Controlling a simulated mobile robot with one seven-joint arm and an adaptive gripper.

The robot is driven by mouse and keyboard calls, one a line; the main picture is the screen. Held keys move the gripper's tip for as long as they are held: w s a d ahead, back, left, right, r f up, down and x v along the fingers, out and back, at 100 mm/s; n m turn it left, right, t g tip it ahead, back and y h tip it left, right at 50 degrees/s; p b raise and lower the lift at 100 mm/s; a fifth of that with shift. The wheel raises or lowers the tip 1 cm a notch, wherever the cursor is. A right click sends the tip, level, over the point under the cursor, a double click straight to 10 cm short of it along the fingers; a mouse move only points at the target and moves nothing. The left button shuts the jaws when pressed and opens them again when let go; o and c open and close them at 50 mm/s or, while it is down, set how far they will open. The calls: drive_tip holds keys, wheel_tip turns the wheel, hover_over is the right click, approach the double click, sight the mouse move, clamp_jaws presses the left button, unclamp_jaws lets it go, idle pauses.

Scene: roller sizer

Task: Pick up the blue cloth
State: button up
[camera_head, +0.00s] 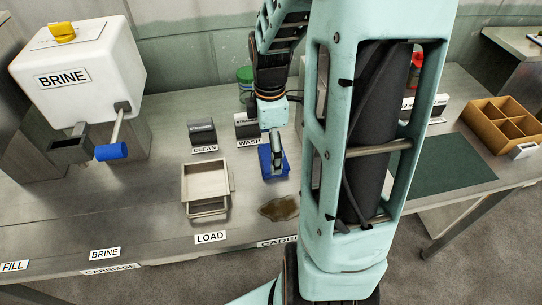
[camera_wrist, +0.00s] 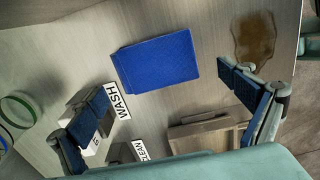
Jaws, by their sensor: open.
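The blue cloth (camera_head: 266,160) lies on the steel bench in front of the WASH label, beside a brown puddle. In the wrist view the cloth (camera_wrist: 156,61) is a flat, folded blue rectangle, fully visible. My gripper (camera_head: 277,150) is above the cloth in the head view and covers part of it. In the wrist view my gripper (camera_wrist: 163,107) has its two fingers wide apart and nothing between them. The cloth appears beyond the fingertips; I cannot tell the exact height gap.
A brown puddle (camera_head: 279,208) is right of and nearer than the cloth. A metal tray (camera_head: 184,190) stands to its left. CLEAN (camera_head: 203,136) and WASH (camera_head: 246,127) blocks stand behind. The BRINE tank (camera_head: 85,70) is far left. A divided wooden box (camera_head: 480,122) is far right.

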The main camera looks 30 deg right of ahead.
drive_tip(key=shift+w+d+f, duration=0.1)
drive_tip(key=shift+f, duration=1.45)
drive_tip(key=shift+c, duration=0.5)
drive_tip(key=c, duration=1.1)
drive_tip(key=shift+r, duration=0.15)
